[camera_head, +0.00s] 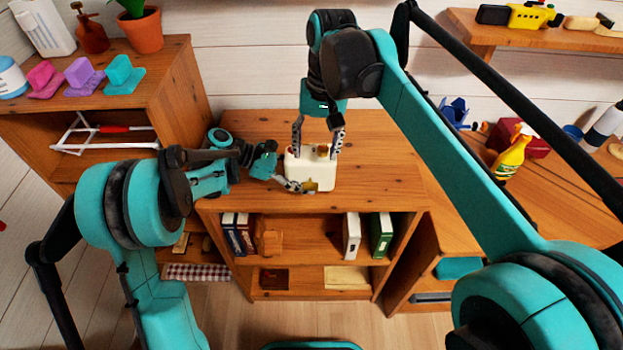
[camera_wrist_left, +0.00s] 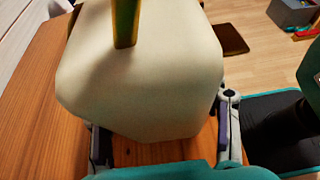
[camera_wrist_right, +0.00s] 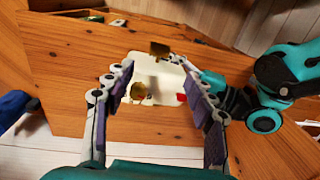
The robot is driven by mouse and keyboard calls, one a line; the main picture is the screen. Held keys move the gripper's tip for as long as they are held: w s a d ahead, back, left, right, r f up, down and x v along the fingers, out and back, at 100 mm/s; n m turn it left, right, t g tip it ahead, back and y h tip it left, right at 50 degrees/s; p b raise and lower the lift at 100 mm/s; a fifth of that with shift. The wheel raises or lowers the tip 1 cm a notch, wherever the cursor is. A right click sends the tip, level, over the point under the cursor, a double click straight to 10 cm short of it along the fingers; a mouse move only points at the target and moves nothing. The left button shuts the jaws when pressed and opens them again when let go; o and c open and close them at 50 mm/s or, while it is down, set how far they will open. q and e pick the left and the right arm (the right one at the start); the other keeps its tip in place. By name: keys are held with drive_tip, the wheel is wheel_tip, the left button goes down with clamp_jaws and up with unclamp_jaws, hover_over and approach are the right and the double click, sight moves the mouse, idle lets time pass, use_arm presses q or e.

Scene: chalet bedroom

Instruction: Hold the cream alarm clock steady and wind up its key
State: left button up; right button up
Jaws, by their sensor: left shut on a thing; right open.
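The cream alarm clock (camera_head: 322,177) stands on top of the wooden shelf unit, and its pale body fills the left wrist view (camera_wrist_left: 150,85). My left gripper (camera_head: 285,172) comes in from the left and is shut on the clock's body, one finger on each side. A brass part (camera_wrist_left: 125,22) sticks out of the body in the left wrist view. My right gripper (camera_head: 316,152) points down over the clock, open, its fingers apart. In the right wrist view brass pieces (camera_wrist_right: 140,90) show on the clock between the fingers. I cannot tell whether they touch the key.
The shelf unit's top (camera_head: 385,150) is bare around the clock. Books (camera_head: 380,235) stand on its shelf below. On the left cabinet are a potted plant (camera_head: 144,32) and colored blocks (camera_head: 123,73). A yellow spray bottle (camera_head: 511,155) stands on the right desk.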

sight(311, 187)
drive_tip(key=f, duration=0.7)
drive_tip(key=a+f, duration=0.1)
drive_tip(key=f, duration=0.3)
drive_tip(key=shift+d, duration=0.1)
drive_tip(key=c, duration=1.2)
